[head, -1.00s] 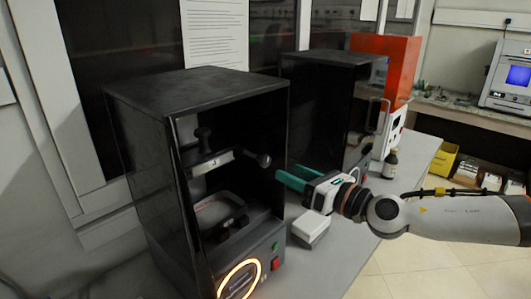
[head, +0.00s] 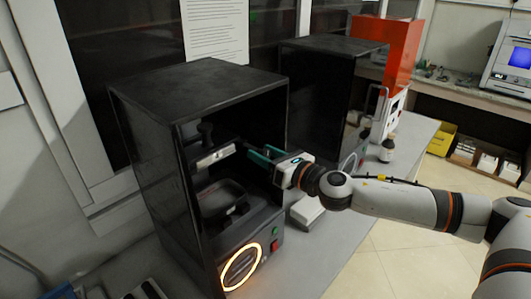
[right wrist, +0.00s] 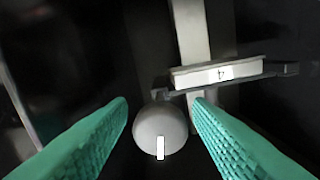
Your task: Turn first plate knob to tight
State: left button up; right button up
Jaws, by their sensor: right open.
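The first plate (head: 215,157) is a pale-faced bar inside the near black cabinet; in the right wrist view the plate (right wrist: 222,72) carries a small dark mark. Its round grey knob (right wrist: 160,128) shows a white line pointing down in the right wrist view. My right gripper (head: 255,153) is open, its green fingers reaching into the cabinet front. In the right wrist view the knob lies between the two fingers (right wrist: 160,105), with a gap on the left; the right finger is very close, and contact is unclear. The head view mostly hides the knob behind the fingers. My left gripper is not in view.
The near black cabinet (head: 147,150) has a glowing orange ring and a red button (head: 274,245). A tray-like part (head: 220,197) sits below the plate. A white box (head: 307,212) is on the bench beside it. A second black cabinet (head: 318,90) and a bottle (head: 387,148) stand behind.

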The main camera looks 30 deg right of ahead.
jog(key=shift+c, duration=0.6)
jog(key=c, duration=0.8)
